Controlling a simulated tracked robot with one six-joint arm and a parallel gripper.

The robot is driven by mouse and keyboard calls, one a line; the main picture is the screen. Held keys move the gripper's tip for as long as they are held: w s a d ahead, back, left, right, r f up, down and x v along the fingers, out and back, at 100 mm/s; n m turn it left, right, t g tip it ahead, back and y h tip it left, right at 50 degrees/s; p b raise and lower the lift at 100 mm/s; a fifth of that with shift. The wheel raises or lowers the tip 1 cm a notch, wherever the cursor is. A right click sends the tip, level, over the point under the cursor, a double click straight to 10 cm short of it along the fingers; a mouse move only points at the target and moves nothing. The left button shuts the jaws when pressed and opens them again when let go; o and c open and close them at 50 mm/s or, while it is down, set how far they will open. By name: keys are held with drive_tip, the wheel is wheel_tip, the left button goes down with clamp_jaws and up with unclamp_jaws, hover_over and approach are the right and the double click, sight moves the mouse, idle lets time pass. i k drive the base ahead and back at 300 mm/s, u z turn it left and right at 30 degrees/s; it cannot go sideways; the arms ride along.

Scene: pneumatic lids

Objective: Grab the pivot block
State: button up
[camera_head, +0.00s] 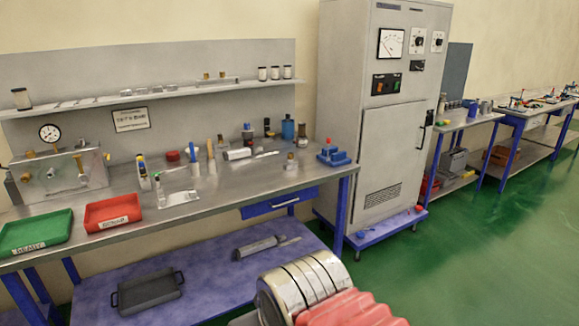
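No part is labelled as the pivot block, and I cannot tell for certain which one it is. A small stepped blue block (333,156) with a red piece on top sits at the right end of the metal workbench (245,181). A light grey block-like part (237,154) lies near the middle of the bench, among upright tools. My gripper is not in view. A silver banded cylinder with a red ribbed sleeve at the bottom appears to be part of my arm, well in front of the bench.
A green tray (36,232) and a red tray (113,213) stand at the bench's left front. A tall grey cabinet (385,110) stands right of the bench. A dark tray (148,293) lies on the lower shelf. Green floor (480,240) is clear at right.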

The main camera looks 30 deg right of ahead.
sight(291, 165)
drive_tip(key=z, duration=2.1)
drive_tip(key=i, duration=1.9)
